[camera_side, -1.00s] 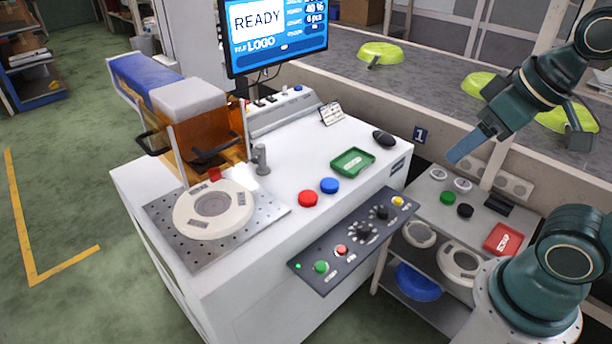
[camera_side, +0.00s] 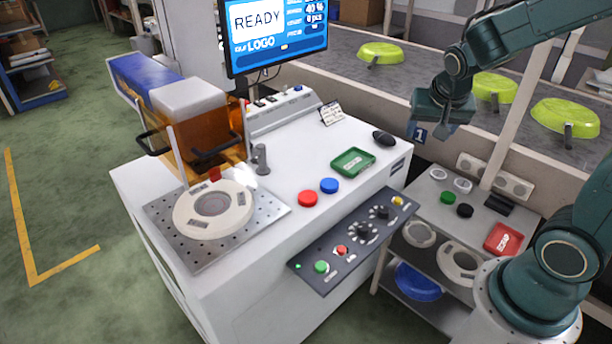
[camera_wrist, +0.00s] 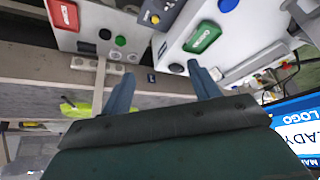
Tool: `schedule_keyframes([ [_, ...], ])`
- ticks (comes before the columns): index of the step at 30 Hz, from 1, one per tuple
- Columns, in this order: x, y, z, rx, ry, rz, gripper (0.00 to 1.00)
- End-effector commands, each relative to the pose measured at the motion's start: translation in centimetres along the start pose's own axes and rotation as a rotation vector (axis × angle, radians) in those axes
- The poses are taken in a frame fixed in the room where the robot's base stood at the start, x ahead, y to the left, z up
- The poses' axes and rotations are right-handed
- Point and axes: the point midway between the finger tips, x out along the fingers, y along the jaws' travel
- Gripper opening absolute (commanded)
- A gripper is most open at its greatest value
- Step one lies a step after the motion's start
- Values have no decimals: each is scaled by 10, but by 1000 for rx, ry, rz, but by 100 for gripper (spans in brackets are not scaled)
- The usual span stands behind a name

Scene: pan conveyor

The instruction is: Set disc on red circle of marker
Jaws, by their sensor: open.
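The marker (camera_side: 195,110) has an orange-windowed housing above a perforated plate (camera_side: 268,212). A cream round fixture (camera_side: 180,222) rests on that plate, with a grey centre bearing a faint reddish circle (camera_side: 211,204). On the small side bench lie a green disc (camera_side: 447,197), a black disc (camera_side: 465,210) and two pale silvery discs (camera_side: 438,174). The green disc (camera_wrist: 120,40) and black disc (camera_wrist: 104,34) also show in the wrist view. My gripper (camera_side: 432,132) is open and empty, above and behind the side bench; both fingers show apart in the wrist view (camera_wrist: 163,88).
A green tray (camera_side: 353,162), red button (camera_side: 308,198), blue button (camera_side: 329,185) and mouse (camera_side: 384,138) sit on the marker's table. A red scrap tray (camera_side: 503,239) is on the side bench. Lime pans (camera_side: 565,117) lie on the conveyor behind. A monitor (camera_side: 277,35) reads READY.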

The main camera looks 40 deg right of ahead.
Motion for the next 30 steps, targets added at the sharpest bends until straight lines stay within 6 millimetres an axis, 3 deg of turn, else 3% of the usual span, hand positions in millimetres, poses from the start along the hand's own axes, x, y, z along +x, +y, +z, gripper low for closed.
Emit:
schedule_keyframes([
  [15, 110, 39, -33, 295, 127, 245, 61],
  [30, 209, 92, -32, 450, 292, 407, 61],
])
